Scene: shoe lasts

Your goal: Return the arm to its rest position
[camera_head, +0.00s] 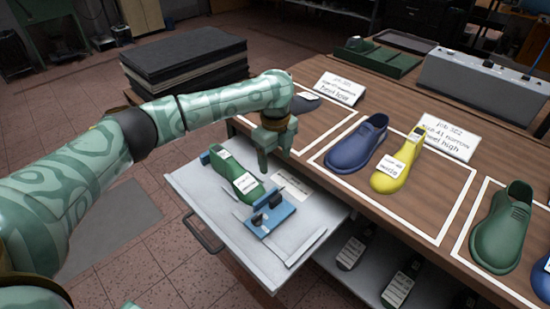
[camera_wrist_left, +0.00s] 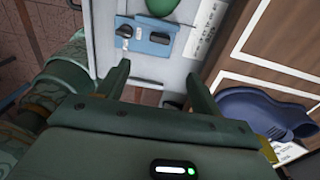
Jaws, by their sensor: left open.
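My left arm (camera_head: 215,100) reaches in from the left over the open drawer, its wrist bent down. My left gripper (camera_head: 274,164) is open and empty, fingers pointing down near the table's edge. In the left wrist view its two fingers (camera_wrist_left: 157,74) stand apart with nothing between them. A green last with a white label (camera_head: 238,178) lies in the pale drawer (camera_head: 213,212), apart from the gripper. A blue fixture (camera_head: 268,213) lies beside it and also shows in the left wrist view (camera_wrist_left: 150,38). My right gripper is not in view.
On the wooden table stand a blue shoe (camera_head: 352,148), a yellow last (camera_head: 396,172), a green shoe (camera_head: 497,242) and upright job cards (camera_head: 447,140). A dark stack (camera_head: 185,65) stands behind my arm.

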